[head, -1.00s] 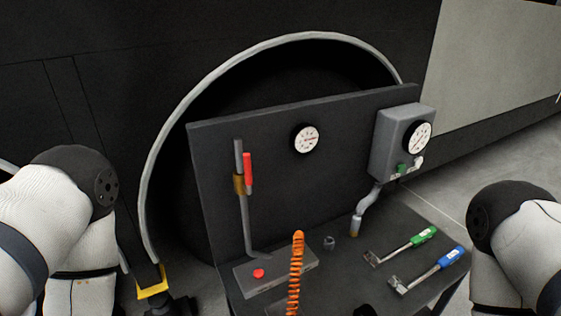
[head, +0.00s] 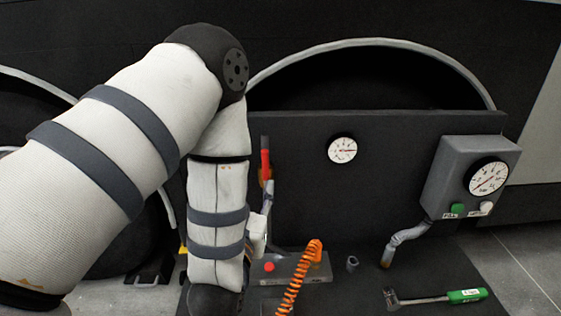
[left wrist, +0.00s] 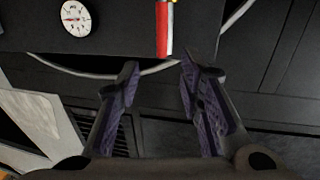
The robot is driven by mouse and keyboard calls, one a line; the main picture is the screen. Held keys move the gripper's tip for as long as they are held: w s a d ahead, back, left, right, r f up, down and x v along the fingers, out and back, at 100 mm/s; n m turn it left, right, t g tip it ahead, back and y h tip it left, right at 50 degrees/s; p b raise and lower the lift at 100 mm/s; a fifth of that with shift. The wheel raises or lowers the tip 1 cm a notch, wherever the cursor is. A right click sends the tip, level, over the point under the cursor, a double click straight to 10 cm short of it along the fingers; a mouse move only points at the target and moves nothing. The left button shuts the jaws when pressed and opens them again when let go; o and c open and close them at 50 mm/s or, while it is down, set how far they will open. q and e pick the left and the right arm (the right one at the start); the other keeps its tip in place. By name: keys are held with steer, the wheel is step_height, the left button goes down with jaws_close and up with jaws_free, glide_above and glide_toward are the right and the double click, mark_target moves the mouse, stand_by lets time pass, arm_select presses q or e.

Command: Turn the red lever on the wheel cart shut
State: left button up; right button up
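The red lever (head: 265,163) stands upright along the grey pipe (head: 269,198) on the dark panel of the wheel cart (head: 390,128). My left arm covers the area just left of the pipe. In the left wrist view the red lever (left wrist: 165,35) shows beyond my left gripper (left wrist: 158,66), roughly in line with the gap between its fingertips. The gripper is open and empty, its two fingers apart and not visibly touching the lever. In the head view the fingers are hidden by my own arm. My right gripper is in neither view.
A round gauge (head: 342,150) is on the panel, with a grey gauge box (head: 466,170) to its right. An orange coiled hose (head: 297,277) rises from the cart top in front of the pipe. A green-handled tool (head: 465,296) lies at the right.

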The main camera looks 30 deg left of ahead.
mark_target(264, 162)
arm_select(q)
steer(key=x, duration=0.4)
steer(key=b+x, duration=0.1)
steer(key=x, duration=0.2)
steer(key=b+x, duration=0.1)
steer(key=x, duration=0.3)
steer(key=shift+w+a+f, duration=0.3)
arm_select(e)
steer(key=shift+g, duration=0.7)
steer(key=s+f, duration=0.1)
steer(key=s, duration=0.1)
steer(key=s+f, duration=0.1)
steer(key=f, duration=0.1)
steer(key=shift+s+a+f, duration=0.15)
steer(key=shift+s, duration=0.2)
arm_select(q)
jaws_close()
